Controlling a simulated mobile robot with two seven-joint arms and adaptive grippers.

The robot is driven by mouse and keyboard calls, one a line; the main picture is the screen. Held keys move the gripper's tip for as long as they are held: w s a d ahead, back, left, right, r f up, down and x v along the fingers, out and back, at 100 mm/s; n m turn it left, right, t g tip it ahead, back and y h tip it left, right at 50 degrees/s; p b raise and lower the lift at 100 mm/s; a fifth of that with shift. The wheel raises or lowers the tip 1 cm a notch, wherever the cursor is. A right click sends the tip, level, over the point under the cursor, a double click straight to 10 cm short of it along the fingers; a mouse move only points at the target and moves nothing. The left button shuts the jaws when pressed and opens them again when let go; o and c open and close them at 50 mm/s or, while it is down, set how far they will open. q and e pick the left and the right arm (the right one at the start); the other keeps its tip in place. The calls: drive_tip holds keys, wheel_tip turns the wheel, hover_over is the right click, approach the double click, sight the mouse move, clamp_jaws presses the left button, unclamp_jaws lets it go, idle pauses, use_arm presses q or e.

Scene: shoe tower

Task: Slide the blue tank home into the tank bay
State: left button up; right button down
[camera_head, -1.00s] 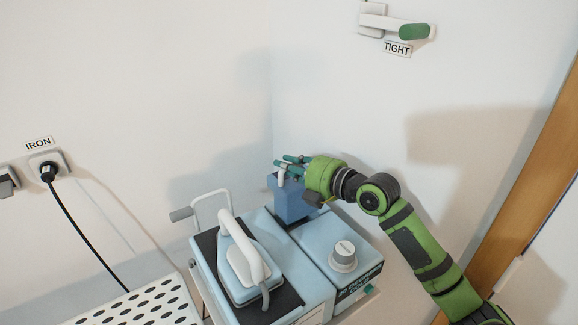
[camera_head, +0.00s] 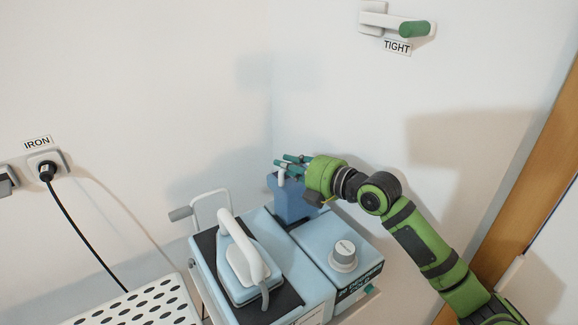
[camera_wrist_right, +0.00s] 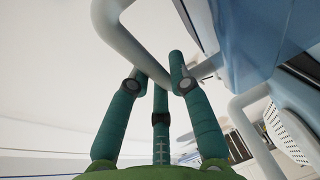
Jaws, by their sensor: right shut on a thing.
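The blue tank (camera_head: 288,207) stands upright at the back of the light-blue ironing station (camera_head: 318,248), close to the wall corner. My right gripper (camera_head: 290,166) is at the tank's top, with its green fingers shut on the pale tank handle (camera_head: 282,178). In the right wrist view the three fingers (camera_wrist_right: 160,78) close around the white handle bar (camera_wrist_right: 127,42), and blue surfaces fill the upper right. The tank bay lies at the tank's foot and is mostly hidden, so I cannot tell how deep the tank sits. My left gripper is out of view.
An iron (camera_head: 243,258) rests on the station's dark pad, left of a grey knob (camera_head: 344,256). A perforated board (camera_head: 150,305) is at lower left. A plugged cord (camera_head: 77,225) hangs left. A green-handled lever (camera_head: 412,30) is on the wall.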

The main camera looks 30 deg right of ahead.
sight(289, 182)
drive_tip(key=shift+f+b, duration=2.05)
drive_tip(key=shift+f, duration=0.1)
drive_tip(key=shift+s+a+f+b, duration=0.1)
drive_tip(key=shift+a+f+b, duration=0.15)
drive_tip(key=shift+f+b, duration=0.55)
drive_tip(key=shift+s+a+f+b, duration=0.1)
drive_tip(key=shift+a+f+b, duration=0.1)
drive_tip(key=shift+f+b, duration=0.55)
drive_tip(key=shift+p, duration=0.3)
